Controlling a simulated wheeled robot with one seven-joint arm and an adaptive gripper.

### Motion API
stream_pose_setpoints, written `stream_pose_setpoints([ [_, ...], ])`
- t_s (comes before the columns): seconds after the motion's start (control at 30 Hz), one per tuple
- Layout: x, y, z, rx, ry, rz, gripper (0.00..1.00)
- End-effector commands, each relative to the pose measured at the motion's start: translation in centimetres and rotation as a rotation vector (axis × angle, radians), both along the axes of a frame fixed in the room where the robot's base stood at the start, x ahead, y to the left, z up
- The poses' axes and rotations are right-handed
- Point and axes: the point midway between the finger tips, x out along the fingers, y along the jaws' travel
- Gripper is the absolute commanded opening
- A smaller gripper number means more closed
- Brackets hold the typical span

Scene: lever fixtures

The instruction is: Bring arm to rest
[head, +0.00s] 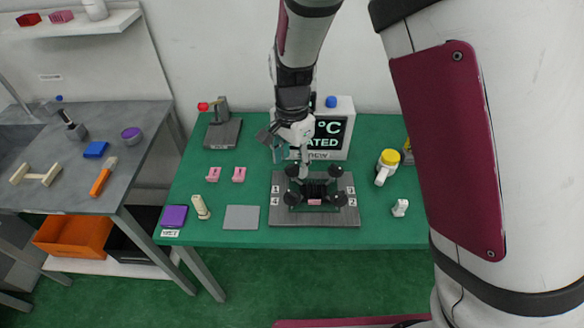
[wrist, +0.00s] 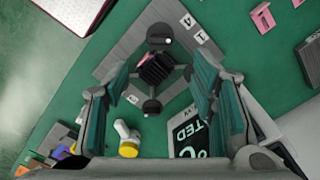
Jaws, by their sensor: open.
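My gripper (head: 292,152) hangs above the back part of the grey lever fixture on the green table, in front of the display box. In the wrist view my gripper (wrist: 160,88) has its two teal-padded fingers spread wide apart, with nothing between them at fingertip level. Below it lies the fixture (head: 279,217) with black round knobs, a dark ribbed block (head: 314,188) in the middle and number labels at its corners. The wrist view also shows the ribbed block (wrist: 157,69). My arm comes down from the top of the head view and hides part of the display.
A display box (head: 333,132) stands close behind my gripper. A white part with a yellow top (head: 387,163) is to the right. Pink pieces (head: 239,174), a grey plate (head: 241,217) and a red-knobbed lever stand (head: 222,130) lie left. A grey bench (head: 60,200) stands further left.

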Motion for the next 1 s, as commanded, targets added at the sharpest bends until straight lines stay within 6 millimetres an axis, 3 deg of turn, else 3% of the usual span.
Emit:
stream_pose_setpoints([
  [0.57,0.0,-0.1,0.5,0.006,-0.003,0.004,0.52],
  [0.73,-0.5,-1.6,4.0,0.049,-0.030,0.057,0.52],
  [1.0,-3.8,-6.5,13.1,0.121,-0.141,0.257,0.52],
])
